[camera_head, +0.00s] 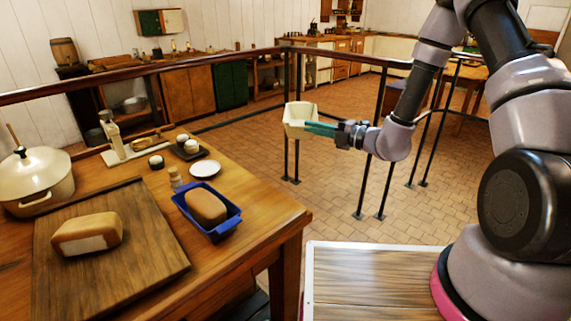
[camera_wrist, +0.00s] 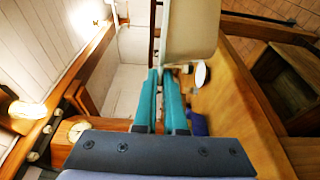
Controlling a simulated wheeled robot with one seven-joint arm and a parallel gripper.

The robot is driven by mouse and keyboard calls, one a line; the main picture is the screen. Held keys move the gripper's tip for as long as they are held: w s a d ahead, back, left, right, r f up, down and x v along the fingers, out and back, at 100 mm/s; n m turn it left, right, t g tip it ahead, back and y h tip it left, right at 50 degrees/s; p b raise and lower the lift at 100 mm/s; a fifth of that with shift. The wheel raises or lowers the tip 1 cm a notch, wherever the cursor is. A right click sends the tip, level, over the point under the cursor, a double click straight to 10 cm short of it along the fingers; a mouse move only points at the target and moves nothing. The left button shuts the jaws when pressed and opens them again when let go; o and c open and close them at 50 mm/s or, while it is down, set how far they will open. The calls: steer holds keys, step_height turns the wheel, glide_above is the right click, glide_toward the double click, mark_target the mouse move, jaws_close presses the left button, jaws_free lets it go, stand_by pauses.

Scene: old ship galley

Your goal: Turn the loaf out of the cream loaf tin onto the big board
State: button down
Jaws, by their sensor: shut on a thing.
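The cream loaf tin (camera_head: 299,118) is held in the air to the right of the table, over the tiled floor. My gripper (camera_head: 322,128) is shut on its wall with teal fingers. In the wrist view the tin (camera_wrist: 192,30) stands between and beyond the fingertips (camera_wrist: 165,75); I cannot see fully into it. A loaf (camera_head: 88,233) with a brown top and pale sides lies on the big board (camera_head: 150,225) at the left of the table, with no tin around it.
A blue loaf tin (camera_head: 222,228) with another loaf (camera_head: 206,206) in it stands right of the board. A lidded cream pot (camera_head: 37,180) is at the left. A white plate (camera_head: 205,169), jars and a bottle stand behind. A dark railing (camera_head: 290,75) runs beyond the table.

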steer(key=s+a+f+n+g, duration=0.2)
steer(key=s+a+n+g, duration=0.25)
steer(key=s+g, duration=0.4)
steer(key=s+a+f+n+g, duration=0.2)
steer(key=s+a+n+g, duration=0.1)
steer(key=s+n+g, duration=0.5)
steer(key=shift+s+d+f+m+t, duration=0.1)
steer(key=shift+f+m+t, duration=0.25)
steer(key=shift+f, duration=0.75)
steer(key=shift+s+d+f+m+t, duration=0.15)
steer(key=shift+f+m, duration=0.35)
steer(key=shift+f, duration=0.65)
steer(key=shift+f+m+t, duration=0.25)
steer(key=shift+f+m, duration=0.15)
steer(key=shift+f, duration=0.7)
